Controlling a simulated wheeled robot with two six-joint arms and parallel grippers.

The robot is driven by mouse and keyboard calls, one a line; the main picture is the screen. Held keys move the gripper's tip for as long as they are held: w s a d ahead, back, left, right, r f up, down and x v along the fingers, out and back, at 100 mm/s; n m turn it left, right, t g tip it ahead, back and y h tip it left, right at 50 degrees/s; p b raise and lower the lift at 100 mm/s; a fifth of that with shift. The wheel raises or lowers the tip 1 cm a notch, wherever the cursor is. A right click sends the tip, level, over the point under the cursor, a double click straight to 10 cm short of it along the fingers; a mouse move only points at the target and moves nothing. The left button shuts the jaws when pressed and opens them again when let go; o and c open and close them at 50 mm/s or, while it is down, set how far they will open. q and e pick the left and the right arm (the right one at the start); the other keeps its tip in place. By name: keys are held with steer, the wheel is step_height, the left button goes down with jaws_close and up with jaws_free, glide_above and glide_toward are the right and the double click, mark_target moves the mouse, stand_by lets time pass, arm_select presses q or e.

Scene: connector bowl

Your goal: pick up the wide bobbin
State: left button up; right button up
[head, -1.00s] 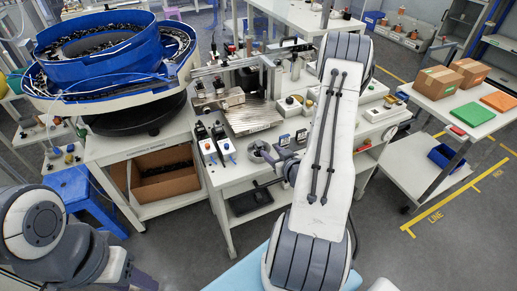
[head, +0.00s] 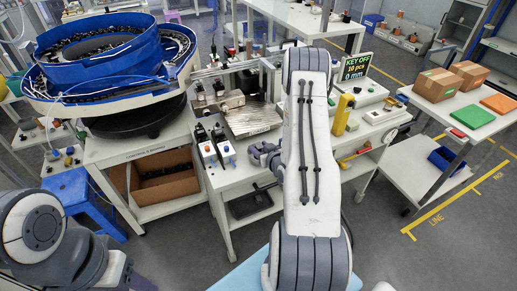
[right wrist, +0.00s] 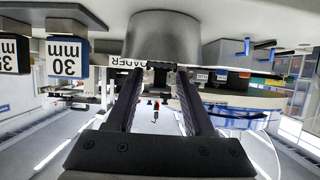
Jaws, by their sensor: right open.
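My right gripper (head: 264,153) is at the front edge of the white workbench, beside the two small switch boxes. In the right wrist view, which looks upside down, its two dark fingers (right wrist: 162,98) are apart with nothing between them. A grey, tapered round body (right wrist: 165,38) stands on the white top just beyond the fingertips. It may be the wide bobbin, but I cannot tell for sure. In the head view my gripper and arm cover that spot. My left arm shows at the lower left, its gripper out of view.
Blocks marked 30 mm (right wrist: 66,57) and 35 mm (right wrist: 13,56) stand beside the grey body. The switch boxes (head: 217,152) are left of my gripper. A yellow upright device (head: 343,114) and a display (head: 355,67) are right of my arm. A blue bowl feeder (head: 100,65) stands left.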

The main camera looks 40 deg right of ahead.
jaws_close()
